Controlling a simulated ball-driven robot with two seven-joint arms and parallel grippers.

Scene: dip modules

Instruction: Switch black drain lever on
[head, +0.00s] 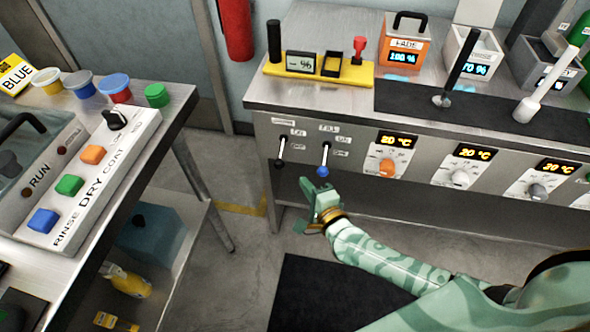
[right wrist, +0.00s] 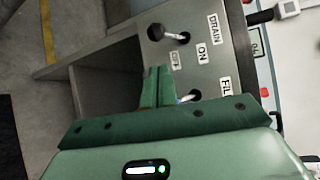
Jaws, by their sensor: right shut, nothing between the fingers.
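The black drain lever (head: 281,155) is at the left end of the steel bench's front panel, its knob hanging down. In the right wrist view the black knob (right wrist: 155,32) sits beside the DRAIN, ON and OFF labels. The blue fill lever (head: 323,160) is just to its right, also pointing down. My right gripper (head: 309,186) is shut and empty, in front of the panel just below and between the two levers. In the right wrist view its fingers (right wrist: 158,75) are together, apart from the black knob and partly hiding the fill lever. My left gripper is not in view.
Temperature dials (head: 387,167) line the panel to the right. A yellow tray (head: 345,79) and several labelled containers stand on the bench top. A second table with a button panel (head: 95,175) is at the left, with open floor (head: 230,180) between.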

